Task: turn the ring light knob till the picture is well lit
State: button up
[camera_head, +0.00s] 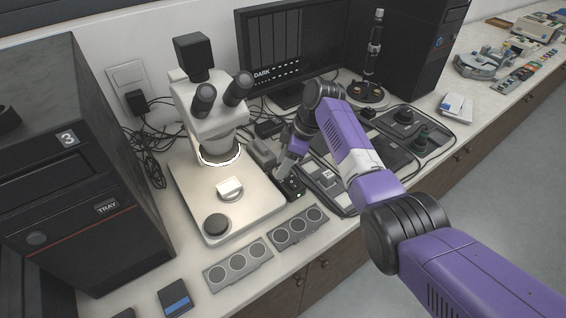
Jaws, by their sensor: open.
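The white stereo microscope (213,115) stands on its pale base plate at the centre left, with a glowing ring light (221,157) under its head. A small black box with a green light, seemingly the ring light control (294,189), lies just right of the base plate. My gripper (284,176) is open and reaches down at this box; its fingertips are small and dark here, and the knob is hidden by them. I cannot tell if they touch it. The monitor (297,50) behind shows "DARK" over a mostly dark picture.
A black machine marked 3 (75,180) stands at the left. Two grey trays with round wells (238,268) lie in front of the microscope. Dark pads and devices (418,133) fill the bench right of my arm. Cables run behind the microscope.

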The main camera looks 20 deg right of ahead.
grip_shut()
jog(key=shift+s+r+m+p, duration=0.1)
jog(key=shift+m+p, duration=0.2)
jog(key=shift+p, duration=0.15)
jog(key=shift+r+m+t+p, duration=0.1)
jog(key=shift+m+t+p, duration=0.2)
jog(key=shift+m+p, duration=0.3)
jog(key=m+t+h+p, duration=0.1)
jog(key=m+p, duration=0.2)
jog(key=shift+s+a, duration=0.1)
jog(key=m+h+p, duration=0.1)
jog(key=m+p, duration=0.1)
jog(key=m, duration=0.1)
jog(key=shift+m+t, duration=0.4)
jog(key=shift+a+m+h+p, duration=0.1)
jog(key=shift+m+h+p, duration=0.55)
jog(key=shift+m, duration=0.85)
jog(key=shift+t, duration=0.3)
